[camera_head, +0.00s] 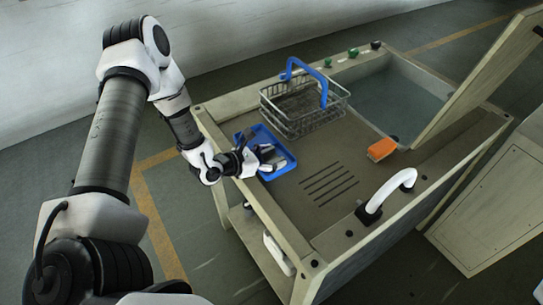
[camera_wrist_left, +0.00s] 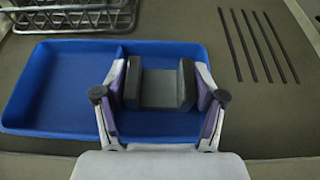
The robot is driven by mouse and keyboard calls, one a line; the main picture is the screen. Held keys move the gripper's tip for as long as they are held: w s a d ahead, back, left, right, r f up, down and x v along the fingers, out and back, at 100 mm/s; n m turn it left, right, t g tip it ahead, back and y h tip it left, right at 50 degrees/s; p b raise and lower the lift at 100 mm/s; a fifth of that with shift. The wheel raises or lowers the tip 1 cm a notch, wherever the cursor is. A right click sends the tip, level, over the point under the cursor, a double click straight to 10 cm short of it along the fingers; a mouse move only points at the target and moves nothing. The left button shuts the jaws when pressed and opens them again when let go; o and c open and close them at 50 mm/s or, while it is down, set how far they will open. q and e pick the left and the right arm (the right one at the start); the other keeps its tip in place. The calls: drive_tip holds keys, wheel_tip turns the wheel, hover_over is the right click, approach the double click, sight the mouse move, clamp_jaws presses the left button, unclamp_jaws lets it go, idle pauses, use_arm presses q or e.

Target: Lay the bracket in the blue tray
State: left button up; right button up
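The bracket (camera_wrist_left: 160,88) is a dark grey U-shaped piece. In the left wrist view it sits between the two fingers of my left gripper (camera_wrist_left: 160,82), which appear to press on its outer sides. The blue tray (camera_wrist_left: 60,88) lies flat beneath, with a divider making two compartments. The bracket is over or in the right compartment; I cannot tell whether it touches the floor. In the head view my left gripper (camera_head: 270,158) is at the blue tray (camera_head: 244,134) and mostly hides the bracket. My right gripper is not in view.
A wire basket (camera_head: 303,123) with a blue handle stands behind the tray. An orange block (camera_head: 381,150) lies to the right, near a sunken basin (camera_head: 400,98). Slots (camera_head: 328,185) and a white curved pipe (camera_head: 390,188) are at the front. The bench has a raised rim.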

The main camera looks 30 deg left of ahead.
use_arm(q)
drive_tip(key=shift+r, duration=0.15)
drive_tip(key=shift+s+a+r, duration=0.1)
drive_tip(key=p+v, duration=0.1)
drive_tip(key=v, duration=0.3)
drive_tip(key=shift+s+a+r, duration=0.15)
drive_tip(key=shift+s+r, duration=0.1)
drive_tip(key=shift+s, duration=0.05)
drive_tip(key=p+v, duration=0.4)
drive_tip(key=v, duration=0.2)
drive_tip(key=shift+r, duration=0.1)
drive_tip(key=shift+s+a, duration=0.1)
drive_tip(key=shift+s, duration=0.15)
drive_tip(key=s+d+f+m+g+h, duration=0.4)
drive_tip(key=s+d+m+g, duration=0.55)
drive_tip(key=d, duration=0.25)
drive_tip(key=s+a+f+m+g+y, duration=0.2)
drive_tip(key=s+f+m+g+y, duration=0.15)
drive_tip(key=s+m, duration=0.3)
drive_tip(key=s+a+f+m+g+y, duration=0.2)
drive_tip(key=s+f+m+g+y, duration=0.1)
drive_tip(key=s+m+y, duration=0.4)
drive_tip(key=w+d+f+m+t+h, duration=0.1)
drive_tip(key=w+d+f+m+t, duration=0.1)
drive_tip(key=m, duration=0.6)
drive_tip(key=w+d+t, duration=0.1)
drive_tip(key=w+d, duration=0.1)
drive_tip(key=shift+w+d+h, duration=0.35)
